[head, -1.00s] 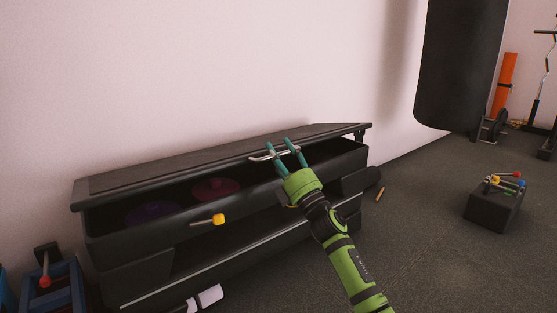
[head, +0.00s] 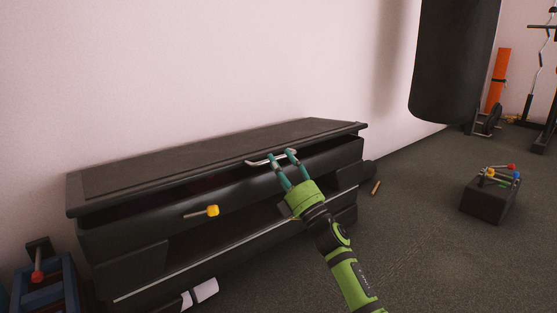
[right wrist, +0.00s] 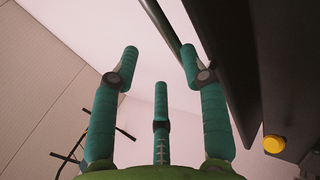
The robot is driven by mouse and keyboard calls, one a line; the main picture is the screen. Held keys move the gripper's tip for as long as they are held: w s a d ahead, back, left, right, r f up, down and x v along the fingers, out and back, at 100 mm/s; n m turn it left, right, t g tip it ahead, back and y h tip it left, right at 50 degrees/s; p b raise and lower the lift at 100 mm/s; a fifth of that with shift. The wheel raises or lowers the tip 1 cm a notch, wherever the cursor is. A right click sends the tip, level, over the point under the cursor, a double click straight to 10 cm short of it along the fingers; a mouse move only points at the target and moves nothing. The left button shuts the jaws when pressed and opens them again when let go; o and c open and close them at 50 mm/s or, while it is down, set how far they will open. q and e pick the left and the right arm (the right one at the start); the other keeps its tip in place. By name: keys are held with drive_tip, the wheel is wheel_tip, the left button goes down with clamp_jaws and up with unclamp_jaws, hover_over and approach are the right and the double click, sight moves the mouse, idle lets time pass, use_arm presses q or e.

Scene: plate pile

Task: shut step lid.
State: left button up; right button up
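The black step bench (head: 140,225) stands against the wall in the head view. Its flat dark lid (head: 210,155) is lowered, with a narrow dark gap along the front above the box. A silver handle (head: 256,163) sits at the lid's front edge. My right gripper (head: 281,155) has its teal fingertips at the handle, one on each side of its middle; contact cannot be told. In the right wrist view, the fingers (right wrist: 155,58) are spread apart, with a dark bar and panel edge passing behind them. The box's contents are almost hidden. My left gripper is not in view.
A yellow-tipped knob (head: 212,211) sticks out from the bench front. A blue rack (head: 45,290) stands at the left. The floor between is mostly clear.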

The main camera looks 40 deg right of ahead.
drive_tip(key=shift+s+f, duration=0.25)
drive_tip(key=shift+f, duration=0.4)
drive_tip(key=shift+s+f, duration=0.2)
drive_tip(key=shift+f, duration=0.4)
